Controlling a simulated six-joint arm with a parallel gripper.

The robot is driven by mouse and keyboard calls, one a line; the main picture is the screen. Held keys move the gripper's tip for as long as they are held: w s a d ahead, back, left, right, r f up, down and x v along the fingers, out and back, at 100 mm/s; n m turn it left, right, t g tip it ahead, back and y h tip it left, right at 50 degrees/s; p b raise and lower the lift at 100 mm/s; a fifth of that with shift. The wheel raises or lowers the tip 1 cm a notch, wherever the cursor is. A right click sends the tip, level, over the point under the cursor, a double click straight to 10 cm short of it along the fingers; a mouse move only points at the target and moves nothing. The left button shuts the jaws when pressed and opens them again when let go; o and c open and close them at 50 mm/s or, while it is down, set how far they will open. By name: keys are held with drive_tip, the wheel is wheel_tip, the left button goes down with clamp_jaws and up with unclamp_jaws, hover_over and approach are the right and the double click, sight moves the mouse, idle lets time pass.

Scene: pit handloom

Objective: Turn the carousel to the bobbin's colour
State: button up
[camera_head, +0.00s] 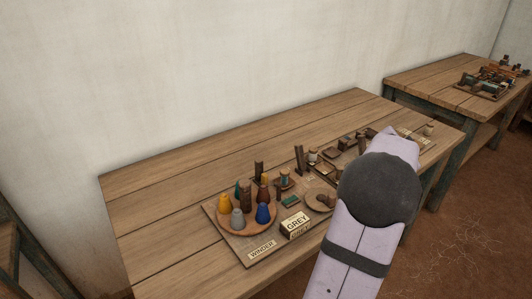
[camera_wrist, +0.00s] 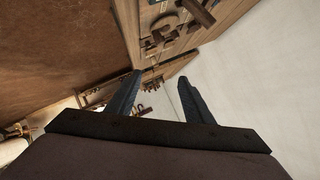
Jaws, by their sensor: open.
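The carousel (camera_head: 222,225) is a round wooden disc on a board at the near left of the table in the head view. It bears several coloured cones: a yellow cone (camera_head: 224,203), a grey cone (camera_head: 238,218), a blue cone (camera_head: 263,213), a teal one and brown ones behind. My gripper (camera_wrist: 160,85) is open and empty in the wrist view, well away from the carousel. My arm hides its end in the head view.
A "WINDER" label (camera_head: 262,250) lies at the board's front edge. A round wooden piece (camera_head: 321,199) and several wooden parts stand to the right, partly behind my arm. The table's left part (camera_head: 150,220) is clear. A second table (camera_head: 430,82) holds more parts.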

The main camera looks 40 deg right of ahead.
drive_tip(key=w+a+r+t+y+p, duration=0.2)
drive_tip(key=w+a+r+p, duration=0.35)
drive_tip(key=w, duration=0.35)
drive_tip(key=w+a+n+y+p, duration=0.25)
drive_tip(key=w+a+y, duration=0.25)
drive_tip(key=w+a, duration=0.6)
drive_tip(key=g+y+p, duration=0.5)
drive_tip(key=g+p, duration=0.1)
drive_tip(key=p, duration=0.1)
hover_over(245, 182)
drive_tip(key=f, duration=0.2)
drive_tip(key=shift+w+d+f+n, duration=0.25)
drive_tip(key=shift+d+f, duration=0.1)
drive_tip(key=shift+f, duration=0.05)
drive_tip(key=shift+s+a+g, duration=0.25)
drive_tip(key=shift+a+g, duration=0.05)
drive_tip(key=shift+a, duration=0.15)
drive_tip(key=shift+f+p, duration=1.15)
drive_tip(key=shift+f, duration=2.55)
drive_tip(key=shift+c, duration=0.2)
clamp_jaws()
